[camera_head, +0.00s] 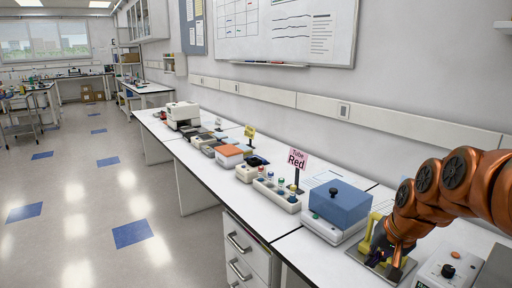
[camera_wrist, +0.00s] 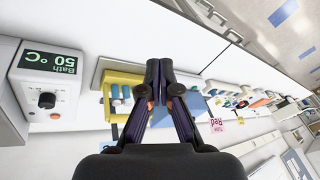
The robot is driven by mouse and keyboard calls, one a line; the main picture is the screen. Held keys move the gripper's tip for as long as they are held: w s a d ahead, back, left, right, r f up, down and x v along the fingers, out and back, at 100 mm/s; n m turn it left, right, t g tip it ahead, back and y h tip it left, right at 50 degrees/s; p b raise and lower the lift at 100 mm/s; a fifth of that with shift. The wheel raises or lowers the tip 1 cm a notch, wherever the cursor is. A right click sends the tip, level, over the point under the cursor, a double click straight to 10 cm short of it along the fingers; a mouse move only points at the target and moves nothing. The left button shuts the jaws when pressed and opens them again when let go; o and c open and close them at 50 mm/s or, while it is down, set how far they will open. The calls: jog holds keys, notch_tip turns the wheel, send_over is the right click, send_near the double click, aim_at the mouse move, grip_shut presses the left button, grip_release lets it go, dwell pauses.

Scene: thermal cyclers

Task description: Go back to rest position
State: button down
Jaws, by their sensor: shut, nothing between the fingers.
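My gripper (camera_wrist: 160,72) is shut and empty in the wrist view, with its dark fingertips together. It is over the bench near a yellow rack (camera_wrist: 118,82) that holds several blue-capped tubes; the fingers cover part of the rack. In the head view my copper-coloured arm reaches in from the right and bends down beside the yellow rack (camera_head: 381,229), and the gripper there is small and partly hidden.
A bath unit (camera_wrist: 47,88) reading 50 °C stands beside the rack. A blue-lidded box (camera_head: 340,203) sits left of the arm. A pink "Tube Red" sign (camera_head: 297,160) and several devices line the white bench. The floor (camera_head: 80,190) is clear at left.

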jog(key=s+a+n+g+p, duration=0.2)
jog(key=s+a+g, duration=0.1)
jog(key=s, duration=1.1)
jog(key=s+a+n+g+h+p, duration=0.1)
jog(key=s+a, duration=0.5)
jog(key=s, duration=0.8)
jog(key=shift+a+f+n+g+p, duration=0.25)
jog(key=shift+f+n+g+p, duration=0.1)
jog(key=shift+n+g+p, duration=0.6)
